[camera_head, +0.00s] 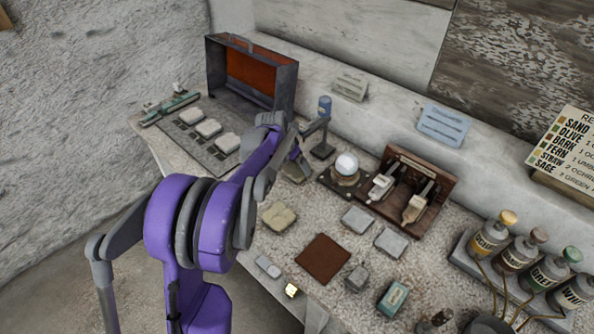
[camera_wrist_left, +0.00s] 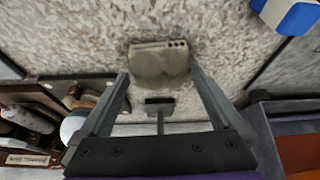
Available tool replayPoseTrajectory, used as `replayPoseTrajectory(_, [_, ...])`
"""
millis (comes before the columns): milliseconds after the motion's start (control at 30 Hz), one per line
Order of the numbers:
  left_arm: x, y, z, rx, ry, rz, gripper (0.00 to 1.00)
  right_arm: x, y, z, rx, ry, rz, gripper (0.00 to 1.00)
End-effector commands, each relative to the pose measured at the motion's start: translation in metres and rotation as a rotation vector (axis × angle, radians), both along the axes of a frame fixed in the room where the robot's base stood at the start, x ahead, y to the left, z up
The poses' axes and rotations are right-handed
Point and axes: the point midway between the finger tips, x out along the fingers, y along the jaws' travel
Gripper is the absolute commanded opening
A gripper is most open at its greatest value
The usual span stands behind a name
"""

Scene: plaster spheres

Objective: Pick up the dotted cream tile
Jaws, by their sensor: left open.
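The cream tile (camera_wrist_left: 158,64) shows in the left wrist view, with a short row of dark dots near its upper right edge. It lies on the speckled tabletop between the lines of my two fingers, close to their tips. My left gripper (camera_wrist_left: 159,74) is open, with a finger to each side of the tile. I cannot tell whether either finger touches it. In the head view my left gripper (camera_head: 297,168) points down at the table beside the small lamp stand, and its arm and fingers largely hide the spot under it. My right gripper is not in view.
A small stand (camera_head: 323,150) and a white sphere on a holder (camera_head: 346,165) are close by. A wooden rack (camera_head: 427,172) stands to the right, an orange-lined box (camera_head: 250,70) behind left. Another yellowish tile (camera_head: 279,217), grey tiles and a brown mat (camera_head: 323,259) lie nearer the front.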

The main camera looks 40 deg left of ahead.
Motion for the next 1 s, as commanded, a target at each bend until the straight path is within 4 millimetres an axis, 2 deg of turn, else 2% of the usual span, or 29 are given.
replayPoseTrajectory(133, [0.0063, 0.0000, -0.0142, 0.000, 0.000, -0.001, 1.00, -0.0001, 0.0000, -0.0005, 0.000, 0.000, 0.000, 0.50])
replayPoseTrajectory(400, [0.0069, 0.0000, -0.0158, 0.000, 0.000, 0.000, 0.98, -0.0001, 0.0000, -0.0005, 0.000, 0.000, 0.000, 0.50])
replayPoseTrajectory(833, [0.0068, 0.0000, -0.0155, 0.000, 0.000, 0.000, 0.21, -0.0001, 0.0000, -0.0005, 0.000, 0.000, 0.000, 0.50])
replayPoseTrajectory(867, [0.0068, 0.0001, -0.0155, 0.000, 0.000, 0.000, 0.16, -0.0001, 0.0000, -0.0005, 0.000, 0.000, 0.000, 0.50])
replayPoseTrajectory(1000, [0.0069, 0.0001, -0.0152, 0.000, -0.001, 0.000, 0.16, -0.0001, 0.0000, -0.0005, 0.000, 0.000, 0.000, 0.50])
